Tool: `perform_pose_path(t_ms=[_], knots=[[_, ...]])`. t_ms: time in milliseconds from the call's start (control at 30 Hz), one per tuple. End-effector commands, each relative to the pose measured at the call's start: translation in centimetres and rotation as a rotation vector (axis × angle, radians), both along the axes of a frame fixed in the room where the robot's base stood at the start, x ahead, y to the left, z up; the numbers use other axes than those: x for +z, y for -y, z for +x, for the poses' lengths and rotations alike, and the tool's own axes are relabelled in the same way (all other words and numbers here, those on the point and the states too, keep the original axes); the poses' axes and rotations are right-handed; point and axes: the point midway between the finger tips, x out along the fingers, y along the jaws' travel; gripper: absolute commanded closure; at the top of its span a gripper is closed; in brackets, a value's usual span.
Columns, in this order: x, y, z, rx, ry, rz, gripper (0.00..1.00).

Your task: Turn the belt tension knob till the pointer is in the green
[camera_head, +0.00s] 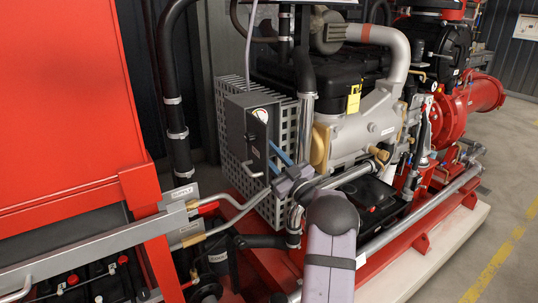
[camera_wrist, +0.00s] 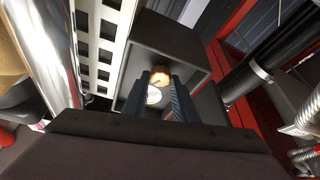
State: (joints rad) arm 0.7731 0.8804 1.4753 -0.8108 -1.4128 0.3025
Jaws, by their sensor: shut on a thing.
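The belt tension knob (camera_wrist: 159,75) is a small orange-brown round knob on the dark box in the wrist view. My gripper (camera_wrist: 158,88) is shut on it, with a blue finger on either side. In the head view my gripper (camera_head: 271,154) reaches the front of the grey box, and the knob is hidden or too small to make out there. A white round dial (camera_wrist: 153,97) shows between the fingers in the wrist view. A gauge (camera_head: 261,115) shows on the grey box in the head view. Its pointer and green band are too small to read.
A perforated guard (camera_head: 283,205) stands right beside the box. A grey handle (camera_head: 252,170) juts out below it. The engine (camera_head: 365,125) and its pipes crowd the right. A red cabinet (camera_head: 65,95) and grey rail (camera_head: 95,245) bound the left.

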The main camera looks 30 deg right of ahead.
Motion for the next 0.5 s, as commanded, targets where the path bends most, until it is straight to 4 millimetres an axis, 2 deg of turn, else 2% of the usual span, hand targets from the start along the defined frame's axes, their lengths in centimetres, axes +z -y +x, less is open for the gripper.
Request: perform_pose_path(t_ms=[200, 500], knots=[[-0.16, -0.18, -0.01, 0.001, -0.002, 0.128, 0.97], [-0.12, -0.24, 0.0, 0.001, -0.002, 0.206, 0.97]])
